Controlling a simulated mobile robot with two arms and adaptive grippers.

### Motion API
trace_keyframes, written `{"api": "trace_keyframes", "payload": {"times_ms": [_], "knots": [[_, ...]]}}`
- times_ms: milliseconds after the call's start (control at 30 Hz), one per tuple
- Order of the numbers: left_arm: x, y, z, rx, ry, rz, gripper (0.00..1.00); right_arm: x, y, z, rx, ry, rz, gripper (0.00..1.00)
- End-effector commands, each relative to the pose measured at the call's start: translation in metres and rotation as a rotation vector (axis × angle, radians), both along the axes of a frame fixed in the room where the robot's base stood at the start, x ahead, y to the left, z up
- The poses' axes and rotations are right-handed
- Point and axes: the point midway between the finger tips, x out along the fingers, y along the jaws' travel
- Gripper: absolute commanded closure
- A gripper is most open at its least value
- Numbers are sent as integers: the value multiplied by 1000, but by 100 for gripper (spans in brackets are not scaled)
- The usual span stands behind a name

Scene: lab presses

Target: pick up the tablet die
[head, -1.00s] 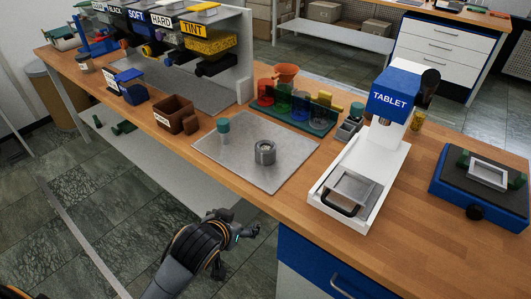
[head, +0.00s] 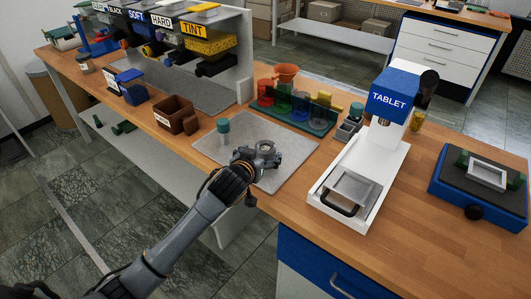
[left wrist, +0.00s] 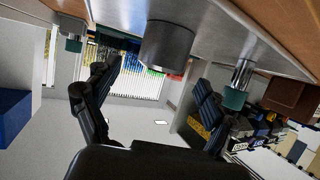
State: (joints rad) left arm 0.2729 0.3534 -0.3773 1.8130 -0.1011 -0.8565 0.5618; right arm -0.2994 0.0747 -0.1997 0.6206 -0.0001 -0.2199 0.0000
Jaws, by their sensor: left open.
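The tablet die looks to be the short grey metal cylinder (head: 265,146) on the grey metal plate (head: 290,150); the gripper partly hides it in the head view. In the left wrist view, where the scene is upside down, the metal cylinder (left wrist: 167,46) is just ahead, between the two fingers sideways. My left gripper (head: 256,160) is open and empty, low at the near side of the cylinder. It also shows in the left wrist view (left wrist: 155,76), fingers wide apart. I cannot tell whether a finger touches the cylinder. My right gripper is not in view.
A teal-topped metal piece (head: 223,132) stands on the plate left of the gripper. The white tablet press (head: 378,160) is to the right, a brown box (head: 174,113) to the left, and a green rack (head: 300,115) of coloured cups behind. The plate's front right is clear.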

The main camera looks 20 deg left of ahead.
Motion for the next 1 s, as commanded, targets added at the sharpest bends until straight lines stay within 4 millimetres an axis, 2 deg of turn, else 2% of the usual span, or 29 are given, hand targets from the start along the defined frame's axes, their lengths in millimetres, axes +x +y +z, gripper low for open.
{"api": "trace_keyframes", "payload": {"times_ms": [167,500,867,1000], "knots": [[9,0,-2,0,0,0,16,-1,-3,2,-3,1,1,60],[46,1,-15,-1,1,-1,16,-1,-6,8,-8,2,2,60],[52,2,-18,0,1,-1,16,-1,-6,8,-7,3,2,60],[51,2,-18,0,1,-1,45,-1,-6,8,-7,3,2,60]]}}
